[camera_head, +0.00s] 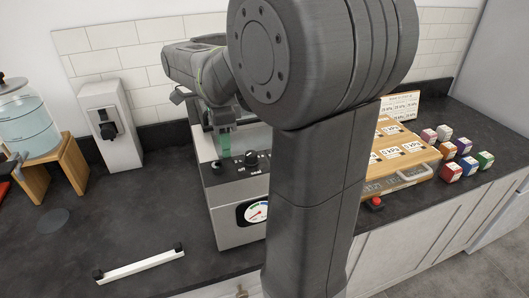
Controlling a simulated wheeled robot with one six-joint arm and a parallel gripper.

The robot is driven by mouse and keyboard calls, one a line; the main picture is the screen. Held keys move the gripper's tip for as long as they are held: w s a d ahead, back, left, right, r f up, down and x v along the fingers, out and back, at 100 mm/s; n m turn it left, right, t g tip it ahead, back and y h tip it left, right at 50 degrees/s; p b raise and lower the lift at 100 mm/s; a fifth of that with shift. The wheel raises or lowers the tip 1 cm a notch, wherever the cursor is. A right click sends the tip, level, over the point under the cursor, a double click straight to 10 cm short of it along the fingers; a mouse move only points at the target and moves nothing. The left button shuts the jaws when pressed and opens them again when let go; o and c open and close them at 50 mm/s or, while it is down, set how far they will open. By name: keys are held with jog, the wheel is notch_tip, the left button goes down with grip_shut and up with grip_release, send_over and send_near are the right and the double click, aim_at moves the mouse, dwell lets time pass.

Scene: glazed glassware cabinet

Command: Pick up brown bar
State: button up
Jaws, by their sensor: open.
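I see no clearly brown bar in the head view; my arm hides the middle of the counter. A pale bar with black end pieces (139,264) lies near the counter's front edge at lower left. My gripper (222,128) is open, pointing down over the top of a grey boxy appliance (226,203), well apart from the pale bar. A small green piece shows at the fingertips; I cannot tell whether it belongs to the gripper or the appliance.
The appliance has black knobs and a dial gauge (256,211). A wooden case (408,159) and several small coloured boxes (460,146) stand at right. A white wall-side unit (111,125) and a water jar (27,125) on a wooden stand are at left. Dark counter around the pale bar is clear.

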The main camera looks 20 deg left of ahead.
notch_tip(320, 180, down, 3)
jog(key=shift+d+f, duration=0.1)
jog(key=shift+c, duration=0.4)
grip_shut()
